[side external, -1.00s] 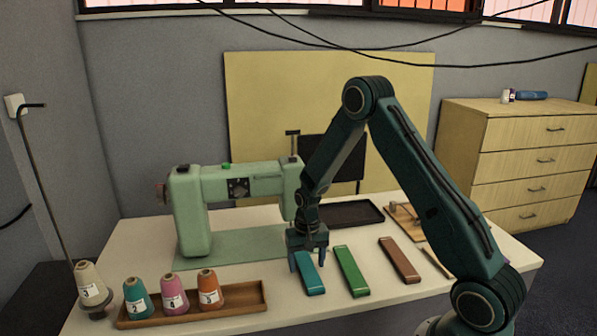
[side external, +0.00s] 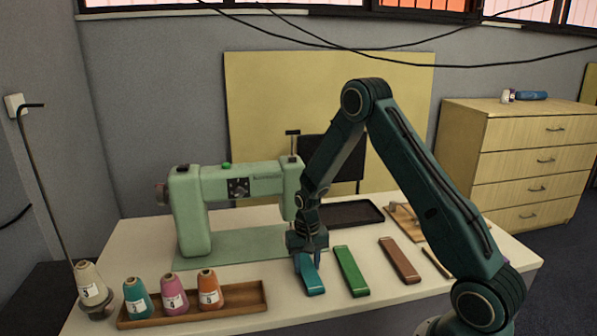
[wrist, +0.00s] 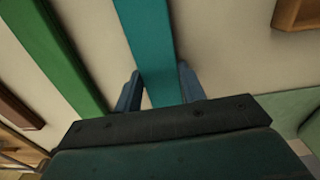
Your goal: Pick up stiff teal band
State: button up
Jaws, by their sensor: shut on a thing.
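The stiff teal band (side external: 311,279) lies flat near the front of the table, left of a green band (side external: 350,271) and a brown band (side external: 400,260). My gripper (side external: 309,255) points down over the far end of the teal band and is shut on it. In the wrist view the teal band (wrist: 148,40) passes between my two fingers (wrist: 158,90), one on each side. The green band (wrist: 50,50) lies beside it, apart from the fingers. The far end of the teal band is hidden by my gripper.
A pale green sewing machine (side external: 232,187) stands behind on the left. A wooden tray (side external: 238,299) holds several thread cones at the front left. A dark tray (side external: 352,213) lies behind my gripper. A thin stick (side external: 436,263) lies to the right of the brown band.

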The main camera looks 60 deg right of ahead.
jog(key=shift+r, duration=0.1)
jog(key=shift+r, duration=0.4)
notch_tip(320, 180, up, 3)
jog(key=shift+f, duration=0.15)
jog(key=s+a, duration=1.2)
jog(key=shift+s+a+f, duration=0.15)
jog(key=shift+s+a, duration=0.2)
jog(key=shift+w, duration=0.1)
jog(key=r, duration=0.1)
send_over(309, 290)
jog(key=shift+r, duration=0.2)
jog(key=shift+m, duration=0.3)
jog(key=w+d, duration=0.1)
jog(key=d, duration=0.1)
jog(key=w+d+r, duration=0.1)
jog(key=w+d, duration=0.1)
jog(key=w+d+r, duration=0.1)
jog(key=w, duration=0.1)
jog(key=shift+d+r, duration=0.15)
jog(key=shift+d, duration=0.25)
